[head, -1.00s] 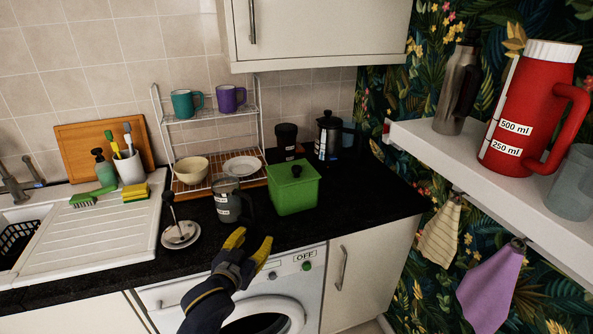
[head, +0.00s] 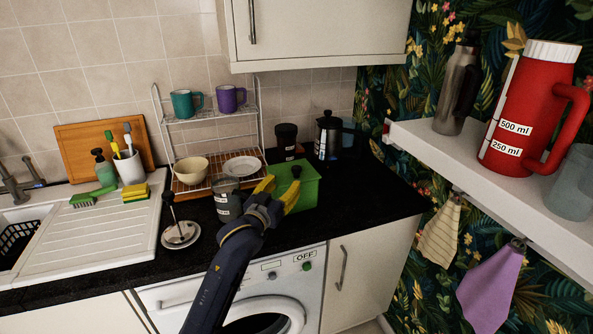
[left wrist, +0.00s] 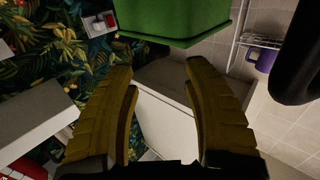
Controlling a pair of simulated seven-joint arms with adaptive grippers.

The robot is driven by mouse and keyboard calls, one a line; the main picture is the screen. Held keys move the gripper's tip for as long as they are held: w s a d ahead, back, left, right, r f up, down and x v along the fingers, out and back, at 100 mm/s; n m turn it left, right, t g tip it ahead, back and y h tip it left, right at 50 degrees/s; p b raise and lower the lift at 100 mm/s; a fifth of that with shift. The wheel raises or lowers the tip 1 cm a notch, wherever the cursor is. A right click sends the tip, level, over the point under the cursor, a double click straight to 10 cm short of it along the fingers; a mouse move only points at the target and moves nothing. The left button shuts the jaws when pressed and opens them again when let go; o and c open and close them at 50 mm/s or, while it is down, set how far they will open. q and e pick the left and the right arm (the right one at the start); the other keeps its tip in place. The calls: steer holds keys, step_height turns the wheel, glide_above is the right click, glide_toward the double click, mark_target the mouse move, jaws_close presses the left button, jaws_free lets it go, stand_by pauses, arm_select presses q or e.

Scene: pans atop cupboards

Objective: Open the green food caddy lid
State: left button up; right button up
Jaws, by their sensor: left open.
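In the left wrist view the open, empty fingers (left wrist: 158,68) point toward the green caddy (left wrist: 180,18), whose rimmed edge lies just beyond the tips. Whether a finger touches the caddy cannot be told. The knob is not recognizable in the wrist view. My right gripper is not in view.
A grey labelled canister (head: 226,197) stands close left of the gripper. A rack (head: 258,124) with mugs, a bowl and a plate is behind. A moka pot (head: 327,137) and a dark cup (head: 286,138) stand behind the caddy. Counter right of the caddy (head: 375,195) is clear.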

mark_target(295, 172)
arm_select(q)
steer(key=x, duration=0.9)
steer(key=shift+w+d, duration=0.15)
steer(key=shift+w, duration=0.2)
jaws_close()
